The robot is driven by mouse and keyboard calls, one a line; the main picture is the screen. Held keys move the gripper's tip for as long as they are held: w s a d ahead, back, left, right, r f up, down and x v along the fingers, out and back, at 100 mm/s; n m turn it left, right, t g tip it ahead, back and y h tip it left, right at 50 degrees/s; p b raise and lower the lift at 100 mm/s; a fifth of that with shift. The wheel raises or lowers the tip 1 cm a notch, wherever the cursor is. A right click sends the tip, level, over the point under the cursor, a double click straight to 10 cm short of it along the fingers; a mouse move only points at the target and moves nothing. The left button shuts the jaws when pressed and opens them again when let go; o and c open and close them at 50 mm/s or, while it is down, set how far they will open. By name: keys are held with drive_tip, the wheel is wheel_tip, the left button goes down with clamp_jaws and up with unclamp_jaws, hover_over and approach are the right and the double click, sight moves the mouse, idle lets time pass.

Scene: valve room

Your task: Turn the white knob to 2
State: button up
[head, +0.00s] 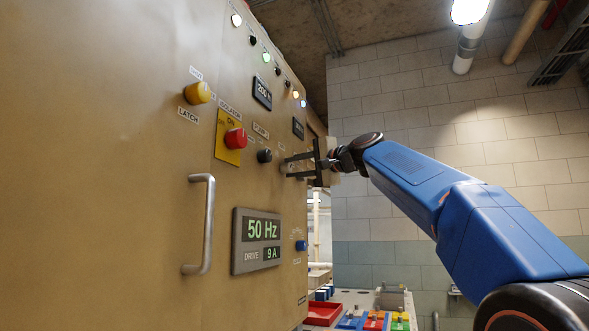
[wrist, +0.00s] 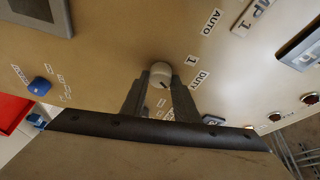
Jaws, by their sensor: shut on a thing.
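The white knob (wrist: 161,70) is on the tan panel (wrist: 110,60), in the upper middle of the wrist view. My gripper (wrist: 160,82) has one finger on each side of the knob and is shut on it. A short dark mark shows on the knob's lower right edge in that view. The labels "1" and "DUTY" are printed to its right, and smaller labels below it are too small to read. In the head view my gripper (head: 290,165) is against the right part of the panel (head: 120,200), and its fingers largely hide the knob.
A metal handle (head: 207,224) sticks out at the left. A bench with coloured bins (head: 376,321) stands low behind.

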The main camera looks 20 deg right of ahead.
drive_tip(key=shift+m+g+h, duration=0.3)
drive_tip(key=shift+m, duration=0.6)
drive_tip(key=o, duration=1.1)
drive_tip(key=shift+c, duration=0.2)
drive_tip(key=v, duration=1.7)
drive_tip(key=shift+s+d+r, duration=0.1)
drive_tip(key=shift+s+d, duration=0.05)
drive_tip(key=shift+d, duration=0.05)
